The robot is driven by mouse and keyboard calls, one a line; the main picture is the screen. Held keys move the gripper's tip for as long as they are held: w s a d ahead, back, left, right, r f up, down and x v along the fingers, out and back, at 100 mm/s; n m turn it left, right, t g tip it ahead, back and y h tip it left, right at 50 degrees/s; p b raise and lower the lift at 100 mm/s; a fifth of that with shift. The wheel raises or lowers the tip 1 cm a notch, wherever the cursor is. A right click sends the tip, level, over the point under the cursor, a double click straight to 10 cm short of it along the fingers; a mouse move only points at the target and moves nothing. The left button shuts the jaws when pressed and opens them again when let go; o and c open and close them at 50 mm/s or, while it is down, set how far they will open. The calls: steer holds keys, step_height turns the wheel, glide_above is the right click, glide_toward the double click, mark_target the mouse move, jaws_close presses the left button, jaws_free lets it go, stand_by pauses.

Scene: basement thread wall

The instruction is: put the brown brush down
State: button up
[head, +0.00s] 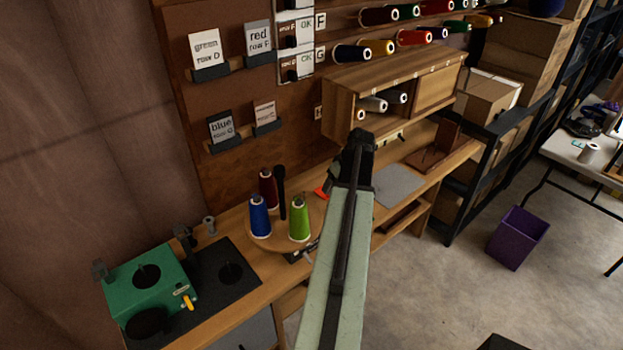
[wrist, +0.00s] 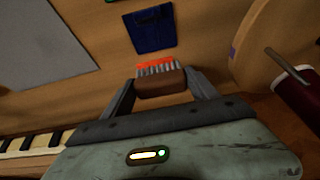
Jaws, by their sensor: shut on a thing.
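The brown brush (wrist: 160,86) shows in the wrist view, a short brown block with grey bristles tipped orange-red. My gripper (wrist: 161,82) is shut on it, one dark finger at each side, with the bristles pointing away from my wrist. The brush is over the wooden bench (wrist: 100,93); whether it touches the bench I cannot tell. In the head view my arm reaches over the bench and hides most of the gripper. A small orange-red patch left of the arm there may be the bristles.
A round wooden board (head: 266,244) holds blue (head: 259,217), green (head: 299,220) and dark red (head: 267,190) spools, left of my arm. A grey mat (head: 399,186) lies to the right. A dark blue patch (wrist: 152,31) lies beyond the brush. A wooden cabinet (head: 385,95) stands behind.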

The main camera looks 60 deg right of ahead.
steer(key=w+d, duration=0.1)
steer(key=w, duration=0.3)
steer(key=w+d+f, duration=0.1)
steer(key=w+d, duration=0.1)
steer(key=w, duration=0.2)
steer(key=w+d+b, duration=0.1)
steer(key=w+d, duration=0.1)
steer(key=w, duration=0.2)
steer(key=shift+w+f, duration=0.1)
steer(key=shift+f, duration=0.05)
steer(key=b+x, duration=0.4)
steer(key=shift+f, duration=0.2)
steer(key=shift+r, duration=0.25)
steer(key=shift+f, duration=0.25)
steer(key=o, duration=1.2)
steer(key=shift+r, duration=0.1)
